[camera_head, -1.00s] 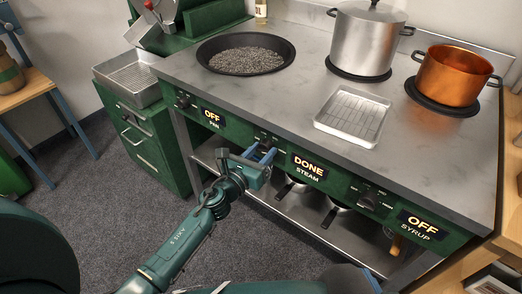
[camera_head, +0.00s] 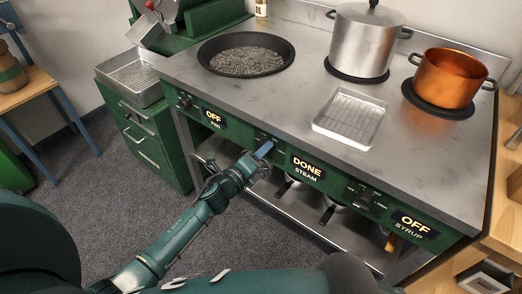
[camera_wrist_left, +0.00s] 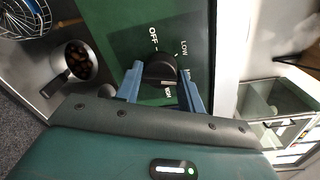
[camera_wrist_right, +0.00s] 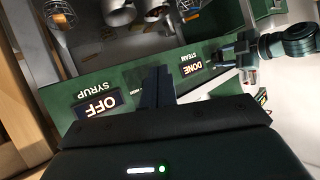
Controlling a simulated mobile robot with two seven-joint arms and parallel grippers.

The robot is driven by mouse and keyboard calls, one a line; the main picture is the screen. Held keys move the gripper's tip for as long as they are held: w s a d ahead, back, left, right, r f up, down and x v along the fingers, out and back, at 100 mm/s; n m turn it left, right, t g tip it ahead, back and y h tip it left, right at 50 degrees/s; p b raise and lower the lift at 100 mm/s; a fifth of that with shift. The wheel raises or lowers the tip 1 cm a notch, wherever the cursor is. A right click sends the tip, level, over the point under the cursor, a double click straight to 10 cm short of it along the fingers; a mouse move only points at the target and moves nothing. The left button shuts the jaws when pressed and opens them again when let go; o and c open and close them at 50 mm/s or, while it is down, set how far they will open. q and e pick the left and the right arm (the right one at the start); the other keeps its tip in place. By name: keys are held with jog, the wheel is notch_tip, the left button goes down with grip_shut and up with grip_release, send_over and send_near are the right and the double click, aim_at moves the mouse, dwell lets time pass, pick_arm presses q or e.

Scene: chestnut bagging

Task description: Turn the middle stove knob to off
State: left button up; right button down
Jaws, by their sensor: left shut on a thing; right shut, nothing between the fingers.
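The middle stove knob (camera_wrist_left: 160,70) is dark and round, on the green front panel. OFF, LOW and a partly covered third label are printed around it in the left wrist view. My left gripper (camera_wrist_left: 160,84) has its blue fingers on both sides of the knob and is shut on it. In the head view this gripper (camera_head: 264,150) is at the panel and hides the knob. The STEAM display (camera_head: 307,167) to its right reads DONE. My right gripper (camera_wrist_right: 158,82) is shut and empty in front of the panel, between the STEAM and SYRUP displays in the right wrist view.
The left display (camera_head: 214,118) reads OFF, and so does the SYRUP display (camera_head: 414,223). On the stovetop stand a dark pan (camera_head: 205,59), a steel pot (camera_head: 361,45), a copper pot (camera_head: 448,80) and a rack tray (camera_head: 350,116). An open shelf lies below the panel.

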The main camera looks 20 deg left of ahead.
pick_arm(q)
jog(key=shift+w+a+r+n+h+p, duration=0.1)
jog(key=shift+n+h+p, duration=0.35)
jog(key=shift+n, duration=2.85)
jog(key=shift+a+f+n+h+p, duration=0.15)
jog(key=shift+n+p, duration=0.45)
jog(key=shift+n, duration=2.7)
jog(key=shift+w+d+r+n+h+p, duration=0.15)
jog(key=shift+n+h+p, duration=0.3)
jog(key=shift+n, duration=2.85)
pick_arm(e)
jog(key=shift+s+d+r+n, duration=0.1)
jog(key=shift+r+n, duration=0.05)
jog(key=shift+r, duration=0.35)
jog(key=shift+s+d+r+n, duration=0.1)
jog(key=shift+r+n, duration=0.05)
jog(key=shift+r, duration=0.35)
pick_arm(q)
jog(key=shift+s+a, duration=0.1)
jog(key=o, duration=0.9)
jog(key=shift+s, duration=0.2)
pick_arm(e)
jog(key=shift+r, duration=0.1)
pick_arm(q)
jog(key=shift+p+v, duration=0.4)
jog(key=shift+v, duration=6)
pick_arm(e)
jog(key=shift+r, duration=0.1)
